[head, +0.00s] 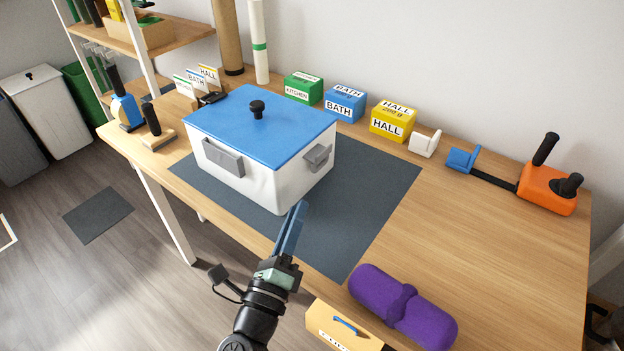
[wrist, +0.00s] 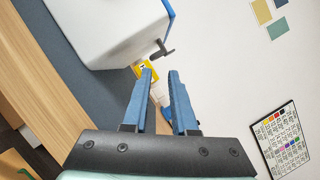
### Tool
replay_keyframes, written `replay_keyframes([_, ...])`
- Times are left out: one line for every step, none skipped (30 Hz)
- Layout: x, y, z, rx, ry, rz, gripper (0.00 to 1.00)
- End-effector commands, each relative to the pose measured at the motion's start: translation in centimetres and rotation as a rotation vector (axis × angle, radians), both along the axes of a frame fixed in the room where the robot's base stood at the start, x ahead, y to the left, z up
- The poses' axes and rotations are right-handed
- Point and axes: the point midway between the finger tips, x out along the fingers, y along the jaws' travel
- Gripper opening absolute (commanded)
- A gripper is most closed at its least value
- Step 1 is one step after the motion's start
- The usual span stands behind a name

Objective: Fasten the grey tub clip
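A white tub (head: 275,187) with a blue lid (head: 262,118) and black knob stands on the dark mat. A grey piece (head: 222,158) sits on its front wall. A smaller grey clip-like piece (head: 318,156) is on its right wall, near the rim, and juts outward. In the wrist view a grey piece (wrist: 161,49) sticks out from the tub wall, just beyond my fingertips. My gripper (head: 299,206) is in front of the tub, near its lower right corner. In the wrist view its blue fingers (wrist: 161,73) are apart with nothing between them.
Green, blue (head: 345,103) and yellow (head: 394,121) labelled boxes line the back of the table. An orange tool (head: 547,188) is at the right. A purple roll (head: 402,307) and a yellow-orange box (head: 343,326) are at the front. The mat (head: 372,200) right of the tub is clear.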

Motion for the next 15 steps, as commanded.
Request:
replay_keyframes([1.2, -0.4, -0.2, 0.001, -0.003, -0.004, 0.26])
replay_keyframes([1.8, -0.6, -0.2, 0.001, -0.003, -0.004, 0.26])
replay_keyframes([2.6, -0.9, -0.2, 0.001, -0.002, -0.004, 0.26])
replay_keyframes([3.2, -1.1, -0.2, 0.001, -0.002, -0.004, 0.26])
replay_keyframes([3.8, -1.2, -0.2, 0.000, -0.002, -0.002, 0.26])
replay_keyframes([4.5, -1.5, -0.2, 0.000, -0.002, -0.004, 0.26])
replay_keyframes([5.1, -1.7, -0.2, 0.001, -0.002, -0.002, 0.26])
replay_keyframes([5.5, -1.8, -0.2, 0.001, -0.002, -0.003, 0.26])
replay_keyframes([6.2, -2.0, -0.2, 0.001, -0.002, -0.002, 0.26])
replay_keyframes([6.6, -2.1, -0.2, 0.000, -0.002, -0.002, 0.26])
replay_keyframes([7.0, -2.3, -0.2, 0.000, -0.002, -0.002, 0.26])
replay_keyframes([7.4, -2.4, -0.1, 0.000, -0.002, -0.002, 0.26])
replay_keyframes([7.7, -2.5, -0.1, 0.000, -0.001, -0.002, 0.26])
replay_keyframes([8.0, -2.6, -0.1, 0.000, 0.000, -0.001, 0.26])
replay_keyframes([8.2, -2.6, 0.0, 0.000, -0.001, -0.001, 0.26])
